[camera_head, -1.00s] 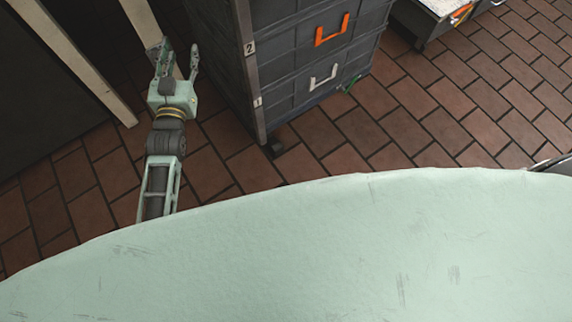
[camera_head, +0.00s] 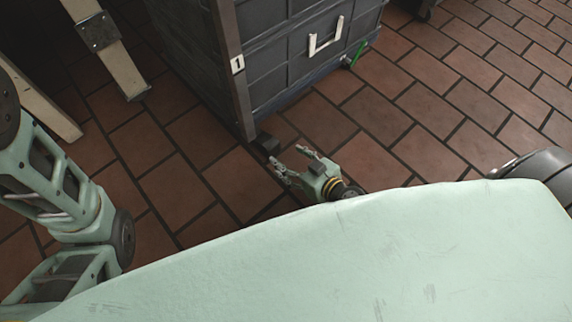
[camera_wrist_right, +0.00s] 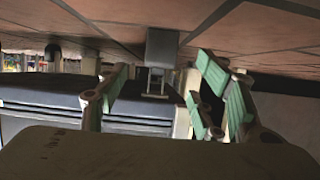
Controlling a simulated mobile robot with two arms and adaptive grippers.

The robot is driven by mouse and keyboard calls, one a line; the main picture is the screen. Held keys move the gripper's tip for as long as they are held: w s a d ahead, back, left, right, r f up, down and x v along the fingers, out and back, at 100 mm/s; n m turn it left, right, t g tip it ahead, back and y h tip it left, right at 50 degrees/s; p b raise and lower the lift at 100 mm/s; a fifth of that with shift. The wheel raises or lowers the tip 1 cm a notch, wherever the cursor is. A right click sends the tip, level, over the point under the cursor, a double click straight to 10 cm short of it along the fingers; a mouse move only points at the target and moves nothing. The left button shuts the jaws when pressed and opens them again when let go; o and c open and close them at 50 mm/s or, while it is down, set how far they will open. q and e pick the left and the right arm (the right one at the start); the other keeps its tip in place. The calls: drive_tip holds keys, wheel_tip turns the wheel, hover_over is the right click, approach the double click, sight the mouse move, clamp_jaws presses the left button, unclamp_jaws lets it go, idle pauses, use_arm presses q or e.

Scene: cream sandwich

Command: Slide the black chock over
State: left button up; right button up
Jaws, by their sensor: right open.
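The black chock (camera_head: 266,142) is a small dark block on the floor at the near bottom corner of the grey drawer cabinet (camera_head: 290,80). In the right wrist view a dark block, likely this chock (camera_wrist_right: 162,46), shows beyond and between the fingers. My right gripper (camera_head: 287,159) is open and empty, low over the floor just in front of the chock, with a small gap seeming to remain. Its fingers also frame the right wrist view (camera_wrist_right: 160,80). My left arm is at the left edge of the head view; its gripper is out of view.
The cabinet has a white handle (camera_head: 325,37) and a green item (camera_head: 354,57) at its lower right. A cream post (camera_head: 105,45) stands at the left. My own pale body covers the bottom. Tiled floor (camera_head: 470,90) is free on the right.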

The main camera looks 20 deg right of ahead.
sight(274, 149)
drive_tip(key=shift+w+a+f, duration=0.1)
idle(0.3)
drive_tip(key=shift+b+x, duration=0.6)
drive_tip(key=shift+x, duration=3.3)
